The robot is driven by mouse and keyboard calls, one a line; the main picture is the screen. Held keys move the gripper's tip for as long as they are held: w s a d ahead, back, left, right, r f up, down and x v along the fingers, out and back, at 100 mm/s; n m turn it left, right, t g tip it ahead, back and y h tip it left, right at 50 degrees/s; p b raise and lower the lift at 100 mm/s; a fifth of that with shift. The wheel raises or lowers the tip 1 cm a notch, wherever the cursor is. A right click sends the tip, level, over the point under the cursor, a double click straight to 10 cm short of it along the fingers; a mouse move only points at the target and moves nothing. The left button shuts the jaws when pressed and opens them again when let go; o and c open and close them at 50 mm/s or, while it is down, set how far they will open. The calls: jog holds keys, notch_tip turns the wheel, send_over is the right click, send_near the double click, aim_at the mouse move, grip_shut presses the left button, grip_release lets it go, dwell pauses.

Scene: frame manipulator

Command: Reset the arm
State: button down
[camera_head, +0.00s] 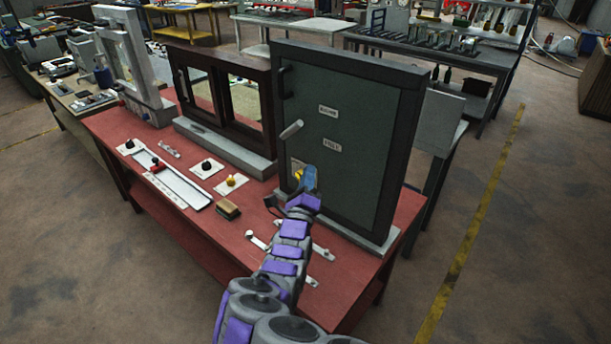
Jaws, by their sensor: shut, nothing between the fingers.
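My arm reaches up from the bottom of the head view over the red table (341,311). My gripper (305,184) is shut and empty at the arm's end. It is in front of the lower left part of a dark green door panel (362,150) in a dark frame. A light cylindrical handle (291,130) sticks out of the panel just above the gripper. A small yellow part shows beside the gripper, partly hidden by it. I cannot tell whether the gripper touches the panel.
A dark-framed window unit (222,95) stands left of the door panel, and a grey upright frame (131,65) stands farther left. Knobs, a slider plate (172,182) and a brown block (228,209) lie on the table. Open floor (510,230) is at the right.

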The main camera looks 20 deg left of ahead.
jog(key=d+r+m+g+h, duration=0.2)
jog(key=d+r+m+h, duration=0.3)
jog(key=d, duration=0.4)
jog(key=s+d+r+m+g+h, duration=0.1)
jog(key=d+r+m+h, duration=0.4)
jog(key=d, duration=0.4)
jog(key=d+r+m+g+h, duration=0.2)
jog(key=d+r+m+h, duration=0.1)
jog(key=d+m+h, duration=0.4)
jog(key=s+d+r+m+g+h, duration=0.1)
jog(key=s+d+m+g+h, duration=0.1)
jog(key=s+d+m+g, duration=0.6)
jog(key=s+d+m+g+h, duration=0.1)
jog(key=s+d+m+g, duration=0.4)
jog(key=d, duration=0.6)
jog(key=s+d+f+m+g+y, duration=0.35)
jog(key=s+m, duration=0.25)
jog(key=s, duration=0.3)
jog(key=s+d+f+m+g+y, duration=0.25)
jog(key=s+f+m, duration=0.25)
jog(key=s, duration=0.4)
jog(key=s+a+f+m+y, duration=0.3)
jog(key=s+a+y, duration=0.3)
jog(key=a, duration=0.2)
jog(key=s+a+f+m+y, duration=0.4)
jog(key=s+a+y, duration=0.2)
jog(key=a, duration=0.3)
jog(key=shift+s+f, duration=0.4)
jog(key=shift+s, duration=0.1)
jog(key=shift+a, duration=0.25)
